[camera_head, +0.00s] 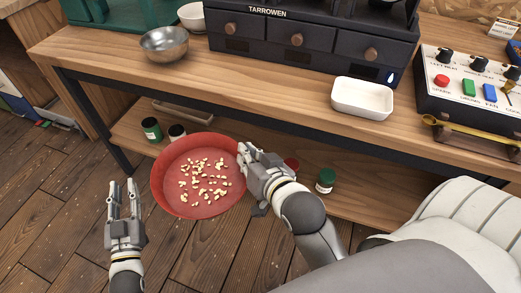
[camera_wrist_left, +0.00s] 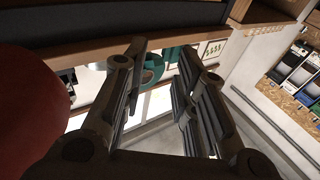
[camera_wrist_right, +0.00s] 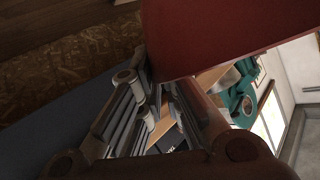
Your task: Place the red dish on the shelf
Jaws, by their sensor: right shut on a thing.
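The red dish (camera_head: 172,183) is wide and round and holds many pale beans or nuts. My right gripper (camera_head: 246,160) is shut on its right rim and holds it in front of the table. In the right wrist view the red dish (camera_wrist_right: 200,35) fills the top, between the fingers. My left gripper (camera_head: 123,190) is left of the dish, apart from it, with its fingers apart and empty. In the left wrist view the dish (camera_wrist_left: 25,115) shows at the left edge. The lower shelf (camera_head: 127,128) under the table is partly hidden by the dish and my right arm.
The lower shelf bears a green-lidded jar (camera_head: 151,129), a dark jar (camera_head: 177,132) and another green-lidded jar (camera_head: 326,180). On the tabletop stand a metal bowl (camera_head: 164,44), a white tray (camera_head: 362,99) and a control panel (camera_head: 470,90). A table leg (camera_head: 95,120) stands at left.

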